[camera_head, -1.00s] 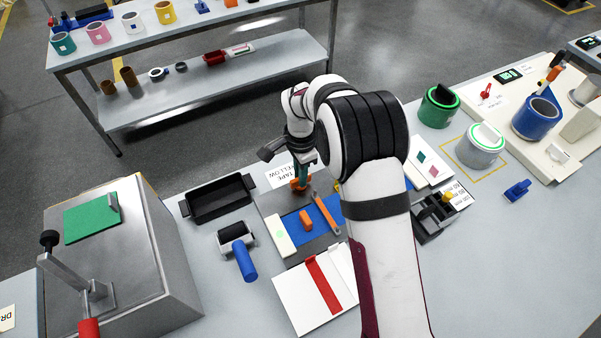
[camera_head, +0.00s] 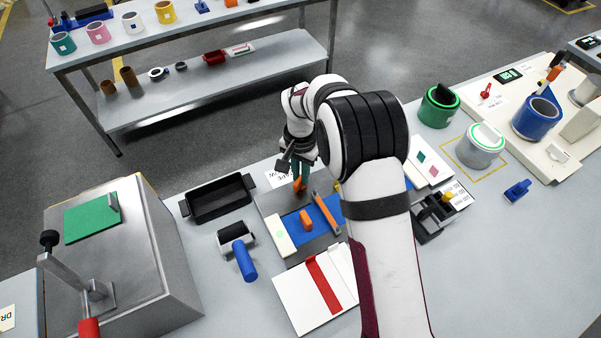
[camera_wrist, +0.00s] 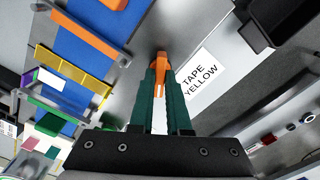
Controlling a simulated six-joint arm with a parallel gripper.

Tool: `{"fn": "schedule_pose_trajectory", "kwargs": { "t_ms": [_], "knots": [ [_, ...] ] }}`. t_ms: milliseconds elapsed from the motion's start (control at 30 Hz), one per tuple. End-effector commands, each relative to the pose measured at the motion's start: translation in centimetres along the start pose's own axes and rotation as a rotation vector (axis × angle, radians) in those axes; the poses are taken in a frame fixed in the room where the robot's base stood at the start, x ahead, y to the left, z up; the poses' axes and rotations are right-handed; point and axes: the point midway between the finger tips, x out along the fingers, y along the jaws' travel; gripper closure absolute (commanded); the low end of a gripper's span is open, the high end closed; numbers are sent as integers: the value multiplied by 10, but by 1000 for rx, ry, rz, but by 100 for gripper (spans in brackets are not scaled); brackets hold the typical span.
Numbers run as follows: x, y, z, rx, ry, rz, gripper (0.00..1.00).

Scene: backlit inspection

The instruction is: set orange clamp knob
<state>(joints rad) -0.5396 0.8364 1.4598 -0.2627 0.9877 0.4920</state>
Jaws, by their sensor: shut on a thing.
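The orange clamp knob (camera_head: 298,187) sits at the far edge of the grey plate (camera_head: 272,203). My gripper (camera_head: 301,174) reaches down onto it with green fingers. In the wrist view, my gripper (camera_wrist: 160,77) is shut on the orange clamp knob (camera_wrist: 161,59), with the orange part showing between the fingertips. The knob's base is partly hidden by the fingers. The "TAPE YELLOW" label (camera_wrist: 201,80) lies right beside it in the wrist view.
A black tray (camera_head: 217,199) and a roller with a blue handle (camera_head: 244,261) stand left. My arm hides the plate's right side.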

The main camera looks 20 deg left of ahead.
Motion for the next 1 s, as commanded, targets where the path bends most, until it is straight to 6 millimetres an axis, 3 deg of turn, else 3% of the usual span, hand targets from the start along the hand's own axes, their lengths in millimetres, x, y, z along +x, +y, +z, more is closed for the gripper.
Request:
{"fn": "schedule_pose_trajectory", "kwargs": {
  "t_ms": [600,1000],
  "knots": [
    [-1,0,-1,-578,2,0,100],
    [-1,0,-1,-876,3,0,100]
  ]
}}
